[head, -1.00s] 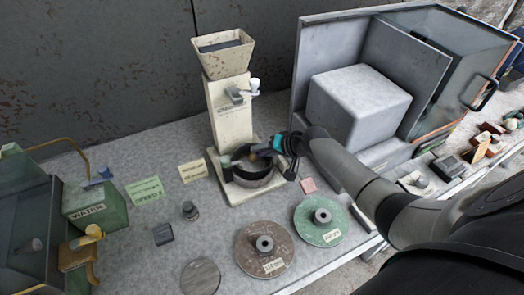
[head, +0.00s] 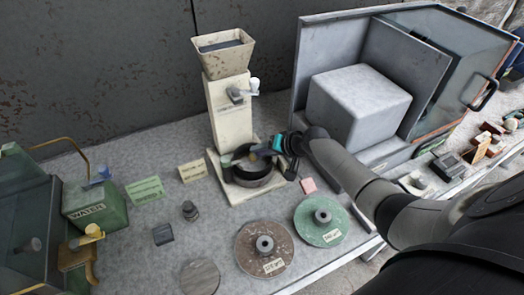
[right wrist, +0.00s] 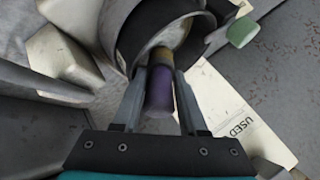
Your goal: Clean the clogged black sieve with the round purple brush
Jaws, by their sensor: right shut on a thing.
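The black sieve (head: 254,178) is a round, dark-rimmed pan on the pale base of the hopper stand. It also shows at the top of the right wrist view (right wrist: 129,35). My right gripper (head: 266,152) is over the sieve, its arm reaching in from the right. In the right wrist view, my right gripper (right wrist: 158,88) is shut on the round purple brush (right wrist: 159,96). The brush's yellowish-brown end points into the sieve opening; I cannot tell whether it touches the mesh. My left gripper is not in view.
The hopper stand (head: 231,110) rises behind the sieve. A grey block (head: 358,100) stands in an open-fronted cabinet at right. Brown (head: 264,248) and green (head: 321,220) discs lie in front. A green WATER box (head: 95,208) is at left.

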